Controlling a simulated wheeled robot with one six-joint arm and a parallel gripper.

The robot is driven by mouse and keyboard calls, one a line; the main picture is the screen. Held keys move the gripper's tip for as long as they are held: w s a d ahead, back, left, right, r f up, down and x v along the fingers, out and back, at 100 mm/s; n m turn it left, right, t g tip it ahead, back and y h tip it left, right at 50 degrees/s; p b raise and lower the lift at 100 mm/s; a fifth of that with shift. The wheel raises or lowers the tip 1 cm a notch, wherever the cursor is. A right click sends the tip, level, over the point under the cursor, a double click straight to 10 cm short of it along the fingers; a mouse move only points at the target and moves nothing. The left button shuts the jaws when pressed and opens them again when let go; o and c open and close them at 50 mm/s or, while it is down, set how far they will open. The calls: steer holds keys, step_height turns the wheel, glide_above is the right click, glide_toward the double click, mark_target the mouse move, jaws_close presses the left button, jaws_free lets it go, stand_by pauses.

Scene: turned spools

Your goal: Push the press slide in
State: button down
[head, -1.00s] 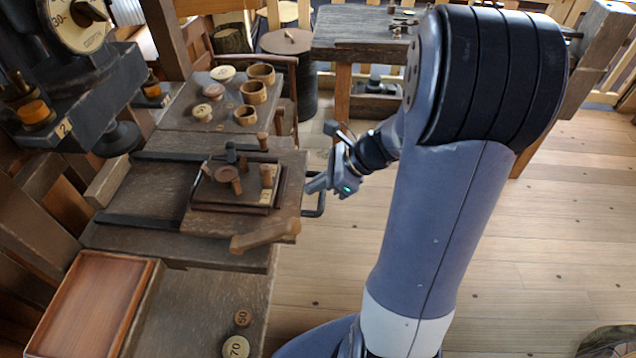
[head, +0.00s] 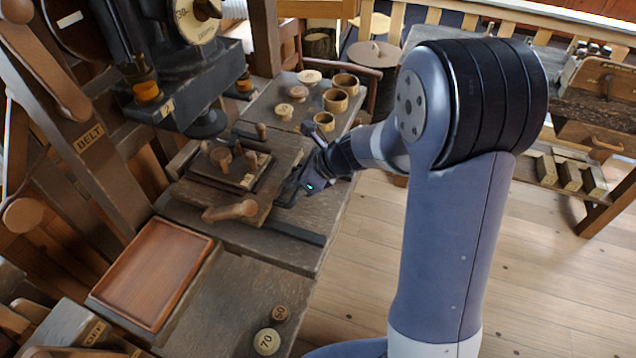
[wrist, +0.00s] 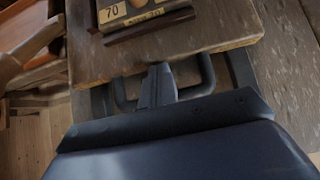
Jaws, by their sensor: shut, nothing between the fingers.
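The press slide (head: 198,192) is a dark wooden board on black rails at the bench, left of centre in the head view. It carries a framed block with a round wooden knob (head: 220,157). In the wrist view the slide's front edge (wrist: 190,48) is close ahead, with a dark bar handle (wrist: 207,76) below it. My gripper (head: 290,191) is at the slide's front edge by the handle. Its narrow shut fingers (wrist: 157,86) point at that edge, within the handle's outline. Exact contact cannot be told.
A black rail (head: 292,233) lies bare in front of the slide. The press head (head: 185,90) stands above and behind. An empty reddish tray (head: 152,275) is at front left. Wooden rings (head: 336,100) and discs sit on the board behind. The floor at right is open.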

steer(key=shift+w+a, duration=0.25)
steer(key=shift+a, duration=0.2)
steer(key=shift+w+a, duration=0.2)
steer(key=shift+a, duration=0.25)
steer(key=shift+r, duration=0.1)
steer(key=shift+w+r, duration=0.1)
